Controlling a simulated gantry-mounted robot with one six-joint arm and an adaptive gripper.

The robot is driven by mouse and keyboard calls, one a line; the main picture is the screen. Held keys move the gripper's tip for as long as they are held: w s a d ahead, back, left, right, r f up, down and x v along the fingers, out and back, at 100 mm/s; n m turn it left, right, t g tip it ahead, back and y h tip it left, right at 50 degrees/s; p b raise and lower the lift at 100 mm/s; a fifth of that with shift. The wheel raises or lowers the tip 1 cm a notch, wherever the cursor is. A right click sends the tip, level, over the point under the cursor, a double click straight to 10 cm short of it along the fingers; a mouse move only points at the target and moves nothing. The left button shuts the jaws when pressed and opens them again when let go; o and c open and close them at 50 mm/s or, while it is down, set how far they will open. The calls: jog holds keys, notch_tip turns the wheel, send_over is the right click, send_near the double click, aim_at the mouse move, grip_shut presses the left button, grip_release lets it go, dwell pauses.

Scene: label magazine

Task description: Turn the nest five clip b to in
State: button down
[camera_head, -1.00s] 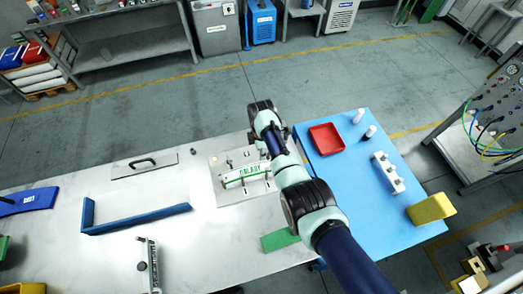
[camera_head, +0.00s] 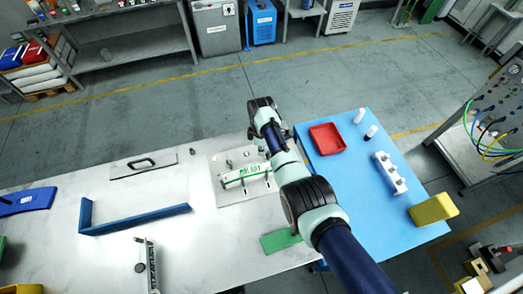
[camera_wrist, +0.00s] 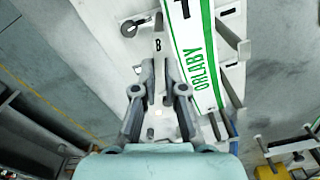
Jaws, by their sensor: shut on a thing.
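The nest plate (camera_head: 228,196) is a pale metal plate on the table. A white label strip with green edges and green lettering (camera_head: 243,175) lies across it; it also shows in the wrist view (camera_wrist: 193,50). A letter B is marked on the plate left of the strip in the wrist view. My gripper (camera_wrist: 162,72) is beside the strip, just below that letter, with its fingers close together. It is shut on what seems to be clip b, which the fingertips mostly hide. I cannot tell which way the clip is turned. My arm hides the gripper in the head view.
A blue angle bar (camera_head: 135,219) and a plate with a black handle (camera_head: 143,165) lie left of the nest. A green piece (camera_head: 280,240) lies near the front edge. The blue table at right holds a red tray (camera_head: 327,138) and a yellow block (camera_head: 432,208).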

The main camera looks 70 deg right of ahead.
jog(key=shift+s+d+m+b, duration=0.2)
jog(key=shift+d+m+b, duration=0.4)
jog(key=shift+m, duration=1.9)
jog(key=shift+s+d+m+b, duration=0.15)
jog(key=shift+d+m+b, duration=0.4)
jog(key=shift+m, duration=1.95)
jog(key=shift+s+d+m+b, duration=0.2)
jog(key=shift+d+m+b, duration=0.35)
jog(key=shift+m, duration=1.95)
jog(key=c, duration=1.2)
grip_release()
jog(key=shift+c, duration=0.2)
notch_tip(320, 180, up, 12)
